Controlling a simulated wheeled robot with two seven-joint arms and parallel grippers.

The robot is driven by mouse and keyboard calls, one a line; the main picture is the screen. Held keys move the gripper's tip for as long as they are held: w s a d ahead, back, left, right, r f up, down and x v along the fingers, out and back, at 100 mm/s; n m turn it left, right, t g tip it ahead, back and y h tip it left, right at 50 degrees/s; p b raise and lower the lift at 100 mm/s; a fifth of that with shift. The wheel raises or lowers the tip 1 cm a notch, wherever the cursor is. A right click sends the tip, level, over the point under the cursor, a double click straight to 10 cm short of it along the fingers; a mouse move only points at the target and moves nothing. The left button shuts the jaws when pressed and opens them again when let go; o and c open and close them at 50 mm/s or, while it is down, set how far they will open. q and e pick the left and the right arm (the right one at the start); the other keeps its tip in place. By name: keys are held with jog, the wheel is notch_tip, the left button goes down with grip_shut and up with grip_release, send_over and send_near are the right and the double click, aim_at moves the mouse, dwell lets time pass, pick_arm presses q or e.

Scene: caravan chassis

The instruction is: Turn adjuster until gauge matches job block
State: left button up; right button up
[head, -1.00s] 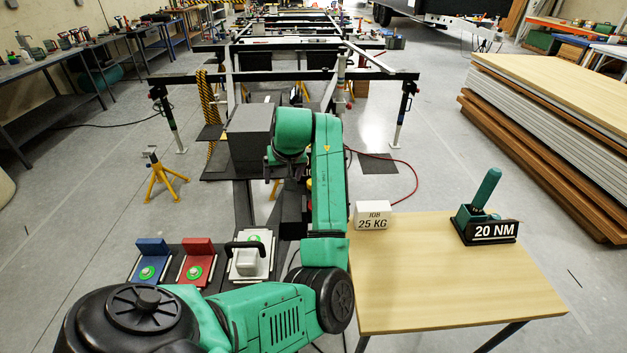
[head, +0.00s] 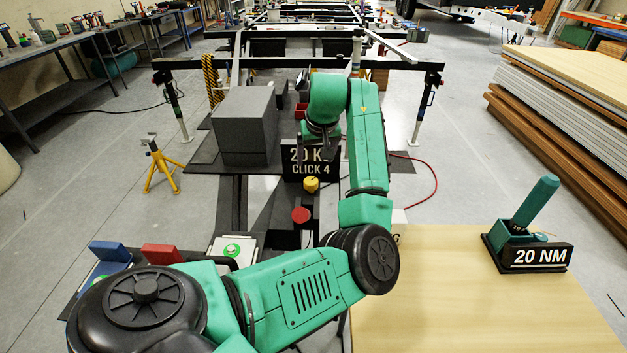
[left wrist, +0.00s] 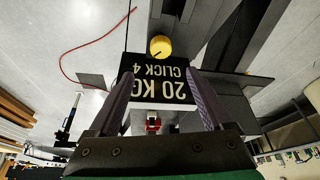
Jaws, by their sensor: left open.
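A black gauge sign (head: 311,162) reads "20 KG CLICK 4"; it appears upside down in the left wrist view (left wrist: 160,82). A round yellow knob (head: 311,185) sits just in front of the sign and also shows in the left wrist view (left wrist: 159,46). A red knob (head: 301,215) stands nearer. The job block (head: 398,237) is mostly hidden by my left arm; it read "JOB 25 KG" earlier. My left gripper (left wrist: 160,76) is open, its fingers either side of the sign in that view, with nothing held. My right gripper is not in view.
A large grey block (head: 245,125) stands left of the gauge. Blue (head: 109,252) and red (head: 160,254) pieces and a white pad (head: 228,247) lie nearer. A wooden table (head: 450,300) at right carries a "20 NM" sign (head: 541,257) and a green-handled tool (head: 536,202).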

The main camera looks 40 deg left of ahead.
aim_at(311, 180)
pick_arm(q)
jog(key=x, duration=1.2)
jog(key=shift+s+a+p, duration=0.1)
jog(key=shift+p, duration=0.3)
grip_shut()
jog(key=shift+r+p, duration=0.15)
jog(key=shift+p, duration=0.2)
jog(key=m+p, duration=0.1)
jog(key=p, duration=0.1)
jog(key=m+p, duration=0.1)
jog(key=p, duration=0.1)
jog(key=m+p, duration=0.1)
jog(key=p, duration=0.1)
jog(key=shift+s+a+r+t+h, duration=0.15)
jog(key=shift+r+t+h, duration=0.1)
jog(key=shift+t+h, duration=0.15)
jog(key=shift+f+m+p, duration=0.2)
jog(key=shift+m+p, duration=0.2)
jog(key=shift+m, duration=0.1)
jog(key=shift+f, duration=0.15)
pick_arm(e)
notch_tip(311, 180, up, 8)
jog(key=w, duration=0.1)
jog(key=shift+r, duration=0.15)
pick_arm(q)
grip_release()
